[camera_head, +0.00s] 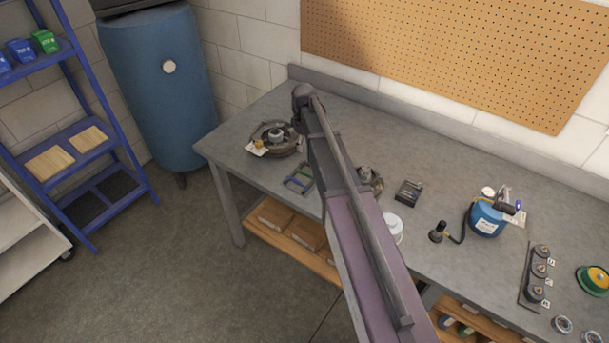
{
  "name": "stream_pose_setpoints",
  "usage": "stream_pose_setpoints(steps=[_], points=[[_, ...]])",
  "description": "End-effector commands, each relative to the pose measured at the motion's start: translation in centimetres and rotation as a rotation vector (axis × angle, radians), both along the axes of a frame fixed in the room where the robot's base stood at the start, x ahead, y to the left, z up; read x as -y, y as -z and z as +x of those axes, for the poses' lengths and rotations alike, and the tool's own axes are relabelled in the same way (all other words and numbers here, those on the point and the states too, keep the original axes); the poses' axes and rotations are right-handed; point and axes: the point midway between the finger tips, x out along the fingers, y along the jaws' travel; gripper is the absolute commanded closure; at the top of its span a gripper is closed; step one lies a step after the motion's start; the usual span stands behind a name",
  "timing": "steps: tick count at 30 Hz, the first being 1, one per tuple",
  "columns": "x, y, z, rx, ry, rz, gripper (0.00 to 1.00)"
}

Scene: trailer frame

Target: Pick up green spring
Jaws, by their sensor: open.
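A small dark rack or frame (298,180) lies on the left part of the grey workbench (250,112). It holds thin coloured pieces, a green one (303,184) and a bluish one. The green piece may be the green spring, but it is too small to make out coils. My arm reaches up from the bottom edge across the bench, and its upper end is to the right of and above the rack in the picture. I cannot make out my gripper's fingers in this view.
A brake-drum-like assembly (275,137) with a tag stands behind the rack. Right of my arm are a black block (408,191), a blue canister (487,219) with a hose, and a row of dark parts (539,271). My arm partly hides a round part (369,180) and a white container (393,228).

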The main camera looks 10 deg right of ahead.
Motion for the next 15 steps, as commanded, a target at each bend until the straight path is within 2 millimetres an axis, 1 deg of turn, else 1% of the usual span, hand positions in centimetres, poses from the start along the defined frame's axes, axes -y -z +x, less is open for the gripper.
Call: stream_pose_setpoints(steps=[1, 15], points=[[0.0, 0.5, 0.0, 0.000, 0.000, 0.000, 0.39], [0.0, 4.1, 0.0, 0.000, 0.001, 0.000, 0.39]])
